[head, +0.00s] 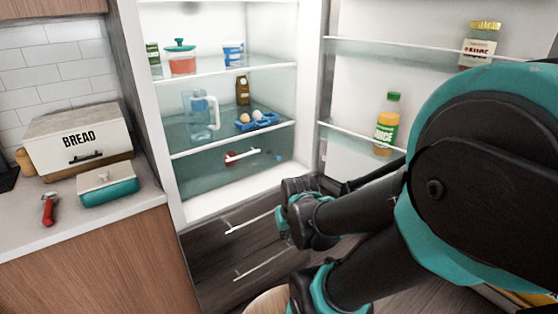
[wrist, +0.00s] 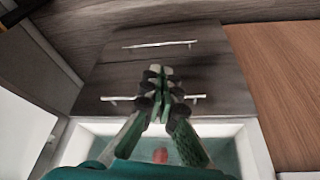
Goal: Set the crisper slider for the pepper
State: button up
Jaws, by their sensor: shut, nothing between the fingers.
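My gripper (wrist: 160,73) is shut and empty, in front of the dark drawer fronts below the fridge. In the head view its fingertips are hard to make out.
Dark lower drawers (head: 212,262) with thin bar handles lie under the fridge. The fridge door (head: 352,80) stands open at right, holding a juice bottle (head: 387,125) and a jar (head: 478,47). A counter with a bread box (head: 75,135) is at left.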

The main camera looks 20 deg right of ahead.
jog(key=shift+o, duration=2.3)
jog(key=shift+w+r, duration=0.15)
jog(key=shift+w, duration=0.25)
jog(key=o, duration=0.5)
jog(key=w+y, duration=0.1)
jog(key=w, duration=0.2)
jog(key=w+r, duration=0.1)
jog(key=w, duration=0.3)
jog(key=w+r+t+y, duration=0.1)
jog(key=w, duration=0.3)
jog(key=shift+a+r+n+y, duration=0.2)
jog(key=shift+a+n+y, duration=0.1)
jog(key=shift+a+n, duration=0.1)
jog(key=n+t+y, duration=0.2)
jog(key=t+y, duration=0.1)
jog(key=t, duration=0.4)
send_near(279, 158)
jog(key=x, duration=0.8)
jog(key=shift+w+f, duration=0.1)
jog(key=shift+w, duration=0.1)
grip_shut()
